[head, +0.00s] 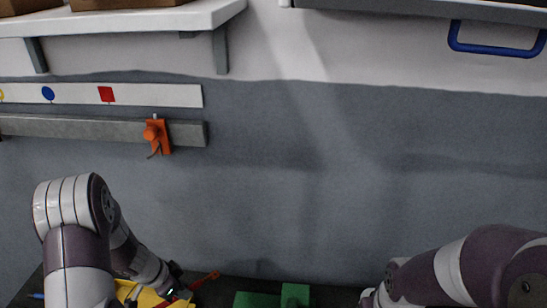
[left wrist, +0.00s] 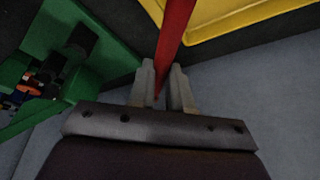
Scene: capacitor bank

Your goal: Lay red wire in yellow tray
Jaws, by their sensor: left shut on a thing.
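My left gripper (head: 180,294) is low at the bottom left of the head view. In the left wrist view its fingers (left wrist: 165,84) are shut on the red wire (left wrist: 176,35), which runs up and away from them. The yellow tray (left wrist: 235,18) is beside the wire at the top right of the wrist view. In the head view the tray (head: 148,299) is partly hidden by my left arm. My right arm comes in at the lower right; its gripper is out of the picture.
A green fixture (left wrist: 112,50) with black parts stands left of the gripper in the wrist view; green blocks (head: 258,300) show at the head view's bottom edge. An orange clamp (head: 156,135) hangs on a wall rail (head: 90,127). Shelves are above.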

